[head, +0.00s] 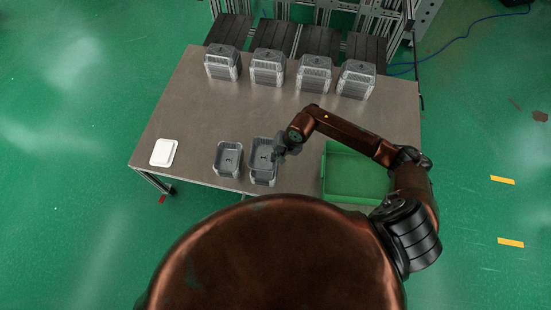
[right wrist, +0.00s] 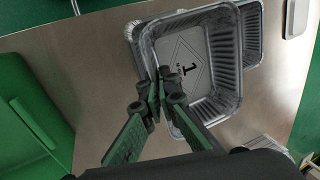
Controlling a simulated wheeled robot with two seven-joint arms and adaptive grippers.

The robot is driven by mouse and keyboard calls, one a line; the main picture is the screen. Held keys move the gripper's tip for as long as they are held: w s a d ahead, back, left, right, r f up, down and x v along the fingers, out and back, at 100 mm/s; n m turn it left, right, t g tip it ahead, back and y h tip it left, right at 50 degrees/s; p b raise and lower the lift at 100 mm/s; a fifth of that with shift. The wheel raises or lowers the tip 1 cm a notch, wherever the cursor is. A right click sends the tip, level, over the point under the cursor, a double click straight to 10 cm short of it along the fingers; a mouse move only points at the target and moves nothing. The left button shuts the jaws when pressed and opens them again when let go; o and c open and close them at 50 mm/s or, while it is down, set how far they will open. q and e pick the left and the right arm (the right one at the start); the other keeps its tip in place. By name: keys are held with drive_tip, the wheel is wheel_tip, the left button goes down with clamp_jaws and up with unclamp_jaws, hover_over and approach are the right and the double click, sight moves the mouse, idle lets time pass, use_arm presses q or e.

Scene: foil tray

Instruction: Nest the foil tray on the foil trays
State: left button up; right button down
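A grey foil tray (head: 263,147) is near the front middle of the table. In the right wrist view the tray (right wrist: 213,98) shows its open top and a mark on its floor. My right gripper (head: 279,153) is at its right side, with its fingertips (right wrist: 161,88) close together on the tray's side wall. A second rim (right wrist: 130,30) shows slightly offset under the held tray. Another foil tray (head: 229,158) stands just to the left, partly hidden behind the held one in the right wrist view (right wrist: 252,30). My left gripper is not in view.
Several stacks of lidded containers (head: 268,68) stand along the back of the table. A green crate (head: 352,178) stands at the right, under my right arm. A white flat object (head: 163,152) lies at the front left. The table's middle (head: 200,115) is clear.

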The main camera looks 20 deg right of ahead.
drive_tip(key=shift+s+a+f+b, duration=0.1)
drive_tip(key=shift+f+b, duration=0.75)
drive_tip(key=shift+f, duration=1.7)
drive_tip(key=shift+f+b, duration=0.35)
drive_tip(key=shift+f, duration=0.1)
drive_tip(key=shift+f+b, duration=0.5)
drive_tip(key=shift+f, duration=0.15)
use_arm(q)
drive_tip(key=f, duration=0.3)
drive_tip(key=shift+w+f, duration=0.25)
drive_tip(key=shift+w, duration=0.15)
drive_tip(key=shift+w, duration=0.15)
use_arm(e)
drive_tip(key=shift+r, duration=0.35)
